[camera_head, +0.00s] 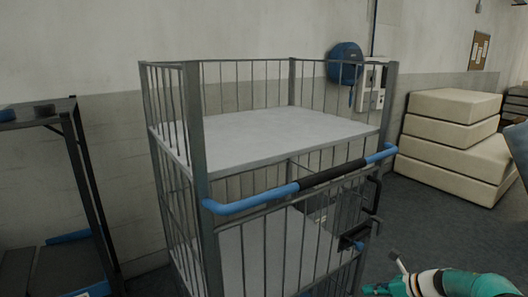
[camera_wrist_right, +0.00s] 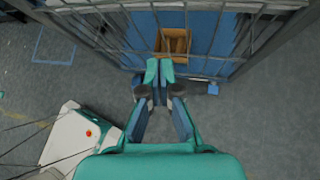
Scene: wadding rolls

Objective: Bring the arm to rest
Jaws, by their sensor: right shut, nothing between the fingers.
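My right gripper (camera_head: 380,287) shows at the bottom right of the head view, beside the lower front of the wire cart (camera_head: 204,150) and partly cut off by the frame. In the right wrist view my right gripper (camera_wrist_right: 159,71) has its two teal fingertips together, with nothing between them. The fingertips point toward the cart's wire side (camera_wrist_right: 110,20), and I cannot tell the exact gap. My left gripper is in neither view.
The cart's top shelf (camera_head: 270,135) is empty, and a blue handle (camera_head: 250,204) runs across its front. An open brown box (camera_wrist_right: 162,43) shows behind the wires. Beige blocks (camera_head: 450,150) are stacked at right. A dark rack (camera_head: 80,170) stands at left. Some grey floor is clear.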

